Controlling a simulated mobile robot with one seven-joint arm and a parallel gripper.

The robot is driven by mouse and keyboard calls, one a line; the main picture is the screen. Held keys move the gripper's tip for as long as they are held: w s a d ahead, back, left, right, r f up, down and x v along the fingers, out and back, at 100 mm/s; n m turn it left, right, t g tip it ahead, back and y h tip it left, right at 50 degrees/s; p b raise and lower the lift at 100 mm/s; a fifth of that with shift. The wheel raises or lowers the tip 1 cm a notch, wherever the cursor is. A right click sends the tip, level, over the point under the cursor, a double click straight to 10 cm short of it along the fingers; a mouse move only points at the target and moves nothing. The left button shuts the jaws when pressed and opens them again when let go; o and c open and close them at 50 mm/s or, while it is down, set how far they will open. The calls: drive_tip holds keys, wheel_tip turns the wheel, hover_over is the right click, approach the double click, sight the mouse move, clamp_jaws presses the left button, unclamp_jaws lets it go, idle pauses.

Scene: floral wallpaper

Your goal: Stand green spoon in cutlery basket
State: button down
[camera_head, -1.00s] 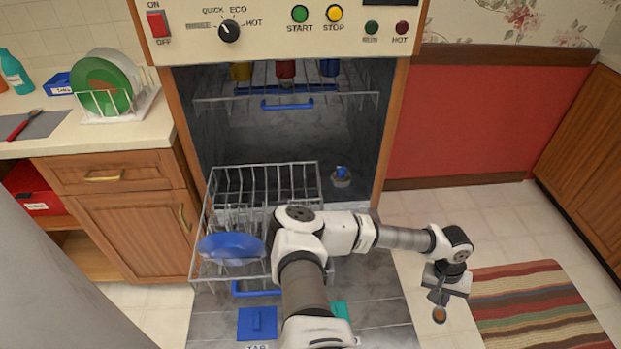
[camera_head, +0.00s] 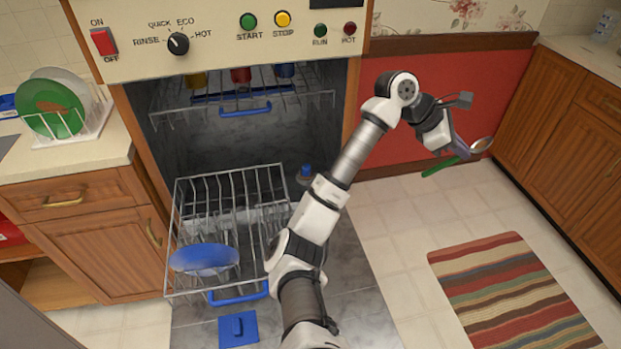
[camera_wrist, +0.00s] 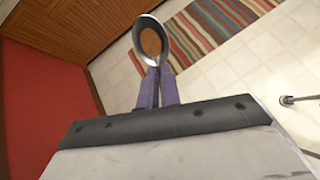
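A spoon with a green handle (camera_head: 440,166) and a metal bowl is in my gripper (camera_head: 461,150), right of the dishwasher in the head view. The spoon is tilted, with its bowl up to the right and its handle down to the left. In the wrist view the spoon bowl (camera_wrist: 151,42), with a brown patch in it, shows just beyond the purple fingers (camera_wrist: 157,88), which are shut on the spoon. The handle is hidden there. I cannot clearly make out a cutlery basket; my arm covers part of the lower rack (camera_head: 228,176).
The dishwasher door is down and the lower rack is pulled out, with a blue plate (camera_head: 204,258) in it. A blue flap (camera_head: 237,328) is on the door. The upper rack (camera_head: 165,118) is inside. A striped rug (camera_head: 515,300) lies on the clear floor at right.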

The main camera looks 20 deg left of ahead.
drive_tip(key=s+a+n+t+y+p, duration=0.1)
drive_tip(key=s+a+n+t+y, duration=0.25)
drive_tip(key=a+n+t, duration=1.1)
drive_tip(key=s+a+f+n+y+p, duration=0.1)
drive_tip(key=s+a+f+y, duration=0.35)
drive_tip(key=s+a, duration=0.5)
drive_tip(key=s+a+f+n+y+p, duration=0.1)
drive_tip(key=s+a+f+y, duration=0.35)
drive_tip(key=a, duration=0.85)
wheel_tip(320, 180, down, 15)
drive_tip(key=s+h+b, duration=0.1)
drive_tip(key=h+b, duration=0.1)
drive_tip(key=b, duration=0.9)
drive_tip(key=shift+a+r, duration=0.2)
drive_tip(key=shift+a, duration=0.05)
drive_tip(key=c, duration=1.5)
unclamp_jaws()
drive_tip(key=shift+c, duration=0.2)
